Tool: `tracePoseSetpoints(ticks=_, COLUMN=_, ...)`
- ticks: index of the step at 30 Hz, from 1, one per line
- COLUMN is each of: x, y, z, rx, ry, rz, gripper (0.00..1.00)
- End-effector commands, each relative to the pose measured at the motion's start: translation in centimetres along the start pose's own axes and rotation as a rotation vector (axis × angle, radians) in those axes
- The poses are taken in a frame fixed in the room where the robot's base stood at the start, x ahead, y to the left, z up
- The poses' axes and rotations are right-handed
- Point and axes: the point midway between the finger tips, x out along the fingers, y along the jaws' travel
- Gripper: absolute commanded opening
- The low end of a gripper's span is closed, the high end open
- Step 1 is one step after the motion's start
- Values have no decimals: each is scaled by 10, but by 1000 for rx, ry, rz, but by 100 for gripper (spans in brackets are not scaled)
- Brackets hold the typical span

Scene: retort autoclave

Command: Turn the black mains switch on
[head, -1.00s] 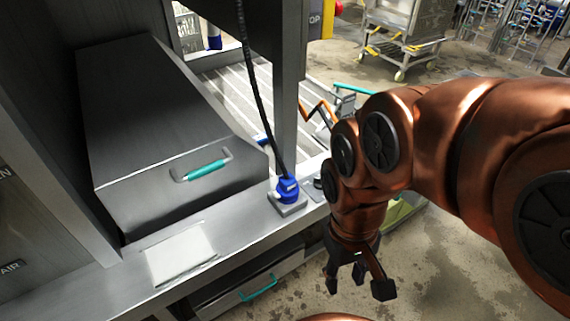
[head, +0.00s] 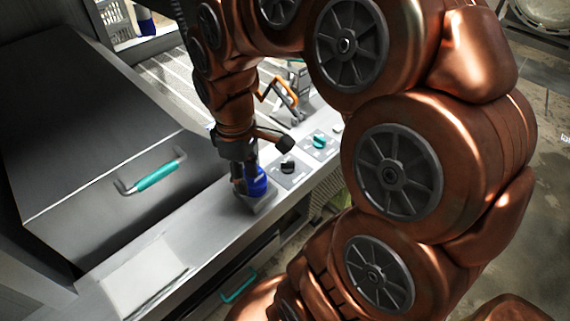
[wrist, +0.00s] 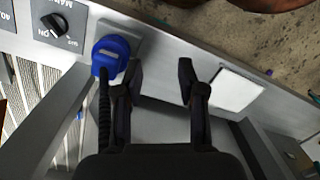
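The black mains switch is a rotary knob (head: 287,165) on a grey plate along the counter's front ledge. It also shows at the upper left of the wrist view (wrist: 58,24), beside partly cut-off lettering that includes "ON". I cannot surely tell which mark the knob points to. My gripper (head: 262,163) is above the ledge by the blue plug, just left of the switch in the head view. In the wrist view my gripper (wrist: 160,72) has its two black fingers wide apart with nothing between them. The left finger is close to the blue plug; contact is unclear.
The blue plug (wrist: 110,55) with a black cable stands in a square socket beside the switch. A teal knob (head: 319,141) sits farther along the ledge. A steel box with a teal handle (head: 155,172) is at left. A white plate (wrist: 238,90) lies on the ledge.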

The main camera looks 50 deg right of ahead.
Motion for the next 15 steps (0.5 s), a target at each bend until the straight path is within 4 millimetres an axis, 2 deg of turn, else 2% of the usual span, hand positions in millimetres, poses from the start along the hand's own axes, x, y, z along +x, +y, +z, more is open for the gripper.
tracePoseSetpoints(ticks=1, x=11, y=23, z=-5, rx=-33, ry=10, rz=-1, gripper=40)
tracePoseSetpoints(ticks=4, x=22, y=68, z=-9, rx=-120, ry=31, rz=9, gripper=40)
tracePoseSetpoints(ticks=9, x=43, y=140, z=-1, rx=-232, ry=56, rz=33, gripper=40)
tracePoseSetpoints(ticks=12, x=54, y=170, z=9, rx=-276, ry=58, rz=41, gripper=40)
tracePoseSetpoints(ticks=15, x=60, y=190, z=17, rx=-304, ry=62, rz=52, gripper=40)
